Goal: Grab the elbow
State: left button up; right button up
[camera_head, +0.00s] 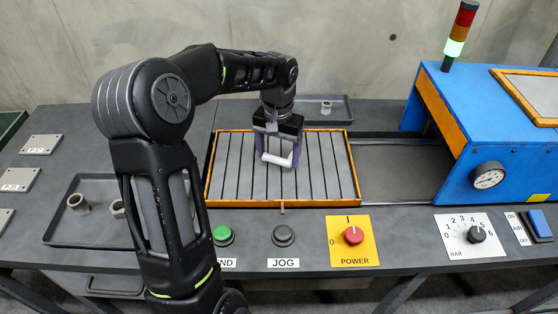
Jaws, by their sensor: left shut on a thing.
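My left gripper (278,160) reaches down over the orange-framed slatted tray (336,165) in the middle of the bench. Its purple fingers are shut on a pale grey piece (277,159), which I take to be the elbow. My right gripper is not in view.
A dark tray (62,232) at left holds grey fittings (78,203), partly behind my left arm. A back tray (343,116) holds one fitting (326,107). The blue cabinet (500,145) stands right. Buttons and knobs (353,236) line the front edge.

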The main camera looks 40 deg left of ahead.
aim_at(278, 158)
pick_arm(q)
notch_tip(278, 158, up, 7)
jog(key=shift+r, duration=0.1)
dwell(0.7)
